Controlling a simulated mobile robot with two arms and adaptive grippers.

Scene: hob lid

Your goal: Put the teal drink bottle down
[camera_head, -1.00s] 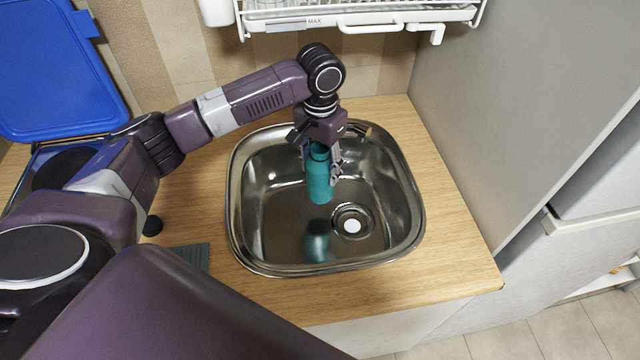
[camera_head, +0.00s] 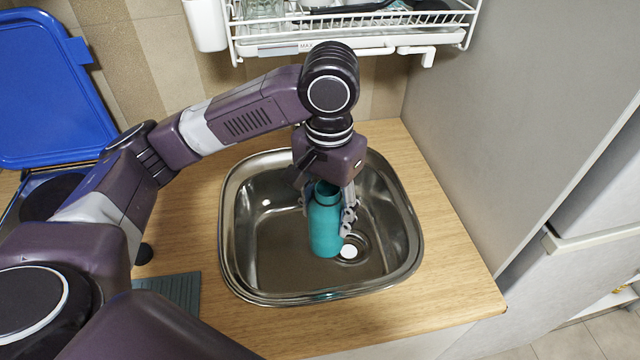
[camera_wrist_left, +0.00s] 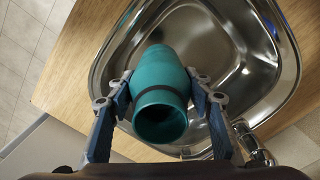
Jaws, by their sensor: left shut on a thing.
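The teal drink bottle (camera_head: 325,226) is upright over the steel sink (camera_head: 262,285) in the head view, its open mouth upward. My left gripper (camera_head: 328,208) comes from above and is shut on the bottle, with fingers on both sides of it. In the left wrist view the bottle (camera_wrist_left: 161,82) sits between the two fingers, mouth toward the camera. The bottle's base is toward the bowl; I cannot tell whether it touches the bottom. The drain (camera_head: 350,250) lies right beside the bottle. My right gripper does not show.
The wooden counter (camera_head: 440,250) surrounds the sink, with clear room to the right. A ridged teal mat (camera_head: 172,292) lies at its left. A hob with a raised blue lid (camera_head: 48,95) stands far left. A white dish rack (camera_head: 350,25) hangs above, near a grey wall.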

